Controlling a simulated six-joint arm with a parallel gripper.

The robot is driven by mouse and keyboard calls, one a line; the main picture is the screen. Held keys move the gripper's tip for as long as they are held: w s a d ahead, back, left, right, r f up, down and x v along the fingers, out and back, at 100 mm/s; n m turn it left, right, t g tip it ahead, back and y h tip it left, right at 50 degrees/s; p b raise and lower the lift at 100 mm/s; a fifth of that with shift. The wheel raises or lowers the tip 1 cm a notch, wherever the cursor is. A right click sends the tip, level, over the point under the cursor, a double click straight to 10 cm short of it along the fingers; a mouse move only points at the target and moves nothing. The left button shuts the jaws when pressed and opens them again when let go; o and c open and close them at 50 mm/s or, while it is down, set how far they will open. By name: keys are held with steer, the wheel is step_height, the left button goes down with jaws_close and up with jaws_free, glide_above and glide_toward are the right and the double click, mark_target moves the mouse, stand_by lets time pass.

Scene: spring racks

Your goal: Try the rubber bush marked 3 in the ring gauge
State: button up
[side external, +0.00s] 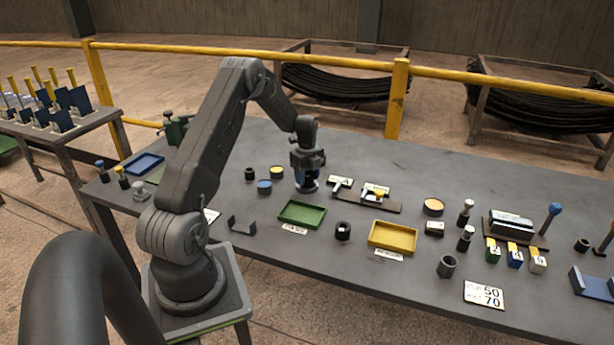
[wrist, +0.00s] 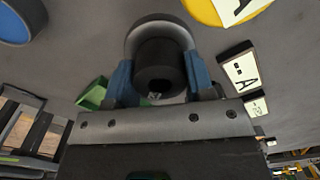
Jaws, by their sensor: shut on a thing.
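My gripper (side external: 308,178) is low over the table, left of the middle in the side view. In the wrist view its blue fingers (wrist: 160,80) are shut on a black hollow rubber bush (wrist: 158,55). A small pale mark shows on the bush's near side, too small to read. A grey ring (wrist: 142,24), which looks like the ring gauge, shows around the far side of the bush. In the side view a grey ring-like rim (side external: 308,188) shows at the table under my gripper. I cannot tell whether the bush is inside the ring or only above it.
A green tray (side external: 302,214) and a yellow tray (side external: 393,237) lie nearer, with another black bush (side external: 342,231) between them. Blue-topped (side external: 264,186) and yellow-topped (side external: 277,171) discs stand left of my gripper. A labelled fixture (side external: 376,196) stands to its right. The back of the table is clear.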

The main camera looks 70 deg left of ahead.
steer(key=shift+f, duration=0.2)
steer(key=o, duration=1)
steer(key=shift+r, duration=6.95)
